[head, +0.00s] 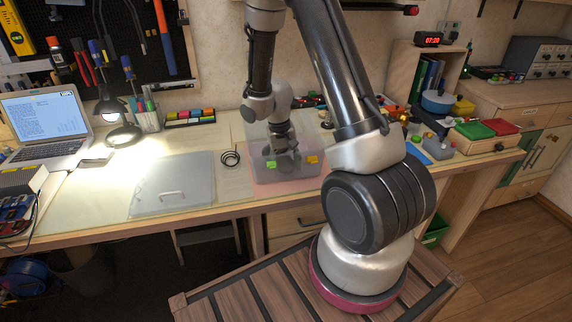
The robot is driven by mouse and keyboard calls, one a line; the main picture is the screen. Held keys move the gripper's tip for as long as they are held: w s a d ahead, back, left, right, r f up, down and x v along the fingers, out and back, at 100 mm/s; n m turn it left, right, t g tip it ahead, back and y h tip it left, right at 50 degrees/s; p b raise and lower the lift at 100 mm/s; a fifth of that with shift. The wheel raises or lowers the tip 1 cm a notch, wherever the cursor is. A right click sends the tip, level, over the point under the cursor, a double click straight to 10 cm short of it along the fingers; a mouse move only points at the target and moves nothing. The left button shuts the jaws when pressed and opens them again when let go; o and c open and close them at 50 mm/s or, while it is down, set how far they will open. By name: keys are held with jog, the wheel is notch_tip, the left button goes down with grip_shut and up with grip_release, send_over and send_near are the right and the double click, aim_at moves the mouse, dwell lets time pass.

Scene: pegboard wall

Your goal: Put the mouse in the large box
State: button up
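A large translucent box (300,180) stands on the workbench near the middle, with green and orange tags on its front. My gripper (283,162) points down at the box, its fingertips at or inside the opening. The fingers are small and seen partly through the box wall, so I cannot tell if they are open or shut, or if they hold something. I cannot clearly make out a mouse; it may be hidden by my gripper or the box.
A laptop (45,126) and lit lamp (122,136) stand at left. Small tools and parts clutter the bench on the right.

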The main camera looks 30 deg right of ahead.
jog(key=shift+f, duration=0.15)
jog(key=o, duration=1)
jog(key=shift+f, duration=0.15)
jog(key=shift+o, duration=0.2)
notch_tip(320, 180, up, 12)
jog(key=a, duration=0.2)
jog(key=s+r+n+t, duration=0.1)
jog(key=s+r, duration=0.3)
jog(key=r, duration=0.3)
jog(key=s+r+t, duration=0.1)
jog(key=s+r, duration=0.4)
jog(key=r, duration=0.3)
jog(key=s+r+n+t, duration=0.1)
jog(key=s+r, duration=0.1)
jog(key=s, duration=0.4)
jog(key=s+r+n+t+y, duration=0.1)
jog(key=s+r, duration=0.2)
jog(key=s, duration=0.4)
jog(key=shift+r+n+t+y, duration=0.25)
jog(key=shift+n+t+y, duration=0.05)
jog(key=shift+a, duration=0.1)
